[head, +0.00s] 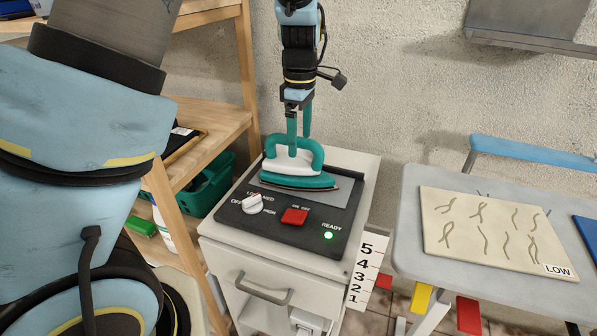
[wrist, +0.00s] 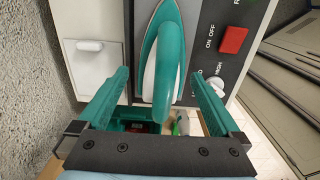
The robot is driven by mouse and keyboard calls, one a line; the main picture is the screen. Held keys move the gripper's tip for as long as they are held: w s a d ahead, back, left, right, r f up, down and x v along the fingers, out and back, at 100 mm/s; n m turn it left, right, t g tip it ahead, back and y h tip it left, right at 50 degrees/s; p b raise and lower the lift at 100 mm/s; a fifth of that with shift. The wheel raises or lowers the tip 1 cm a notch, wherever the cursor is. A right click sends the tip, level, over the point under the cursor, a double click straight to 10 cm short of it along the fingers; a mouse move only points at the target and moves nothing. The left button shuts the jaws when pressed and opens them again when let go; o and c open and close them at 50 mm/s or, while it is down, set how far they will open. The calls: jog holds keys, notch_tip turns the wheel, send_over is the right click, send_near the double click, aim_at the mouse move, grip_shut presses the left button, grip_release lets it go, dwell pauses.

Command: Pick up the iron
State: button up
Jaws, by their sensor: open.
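The teal and white iron (head: 312,162) rests flat on the dark control panel (head: 330,250) on top of a white cabinet. My gripper (head: 298,132) is over the iron, pointing down, at its handle. In the wrist view the iron (wrist: 150,75) lies between the two open teal fingers (wrist: 160,76), with a gap on each side. The fingers do not appear to touch it. The panel has a white dial (head: 253,204), a red switch (head: 294,216) and a lit green light (head: 328,235) marked READY.
An ironing board (head: 410,225) with a beige cloth (head: 495,228) tagged LOW stands at the right. A wooden shelf (head: 215,125) holding a green bin (head: 212,187) is at the left. A wall (head: 400,80) rises close behind the cabinet (head: 290,262).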

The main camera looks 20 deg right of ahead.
aim_at(298, 162)
jog(key=f, duration=0.2)
jog(key=f+p, duration=0.1)
jog(key=shift+s+a+f, duration=0.2)
jog(key=shift+a+f, duration=0.15)
jog(key=shift+f, duration=0.65)
jog(key=shift+c, duration=0.2)
grip_shut()
jog(key=shift+r, duration=0.1)
